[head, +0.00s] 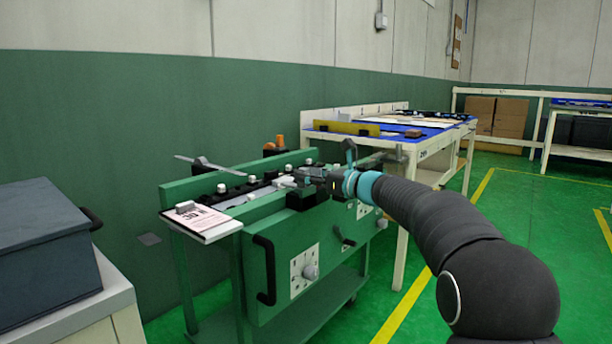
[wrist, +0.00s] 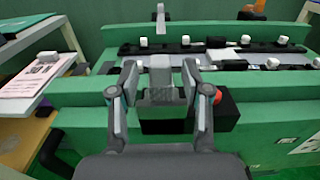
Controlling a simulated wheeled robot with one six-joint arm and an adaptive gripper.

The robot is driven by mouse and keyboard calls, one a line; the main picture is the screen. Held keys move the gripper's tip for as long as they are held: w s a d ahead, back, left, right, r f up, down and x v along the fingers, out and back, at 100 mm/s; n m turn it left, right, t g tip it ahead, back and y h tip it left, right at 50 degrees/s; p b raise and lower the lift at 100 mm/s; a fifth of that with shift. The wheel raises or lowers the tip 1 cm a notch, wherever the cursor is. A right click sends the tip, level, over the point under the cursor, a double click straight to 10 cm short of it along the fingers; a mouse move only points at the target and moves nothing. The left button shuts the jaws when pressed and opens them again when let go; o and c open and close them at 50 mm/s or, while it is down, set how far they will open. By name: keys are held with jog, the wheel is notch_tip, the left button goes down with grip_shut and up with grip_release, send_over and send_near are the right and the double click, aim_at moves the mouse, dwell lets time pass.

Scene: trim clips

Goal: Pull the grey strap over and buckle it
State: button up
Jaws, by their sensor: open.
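The grey strap (head: 208,164) sticks out as a thin flat strip over the back left of the green fixture (head: 258,252) in the head view. In the wrist view a narrow grey upright piece (wrist: 160,18) at the top centre looks like the same strap. My gripper (wrist: 160,72) is open above the front rail. A pale grey block-like piece shows between its fingers; I cannot tell whether they touch it. Below it is a black block (wrist: 165,122) with a red knob (wrist: 217,96) at its right, possibly the buckle. My gripper hides part of this in the head view.
Several white clips (wrist: 188,41) stand on dark strips along the fixture. A pink-labelled card (head: 198,221) lies at its left end. A dark box (head: 45,250) stands at the left. A blue-topped table (head: 385,127) is behind. The green floor at right is clear.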

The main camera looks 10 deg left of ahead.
jog(key=v, duration=1.1)
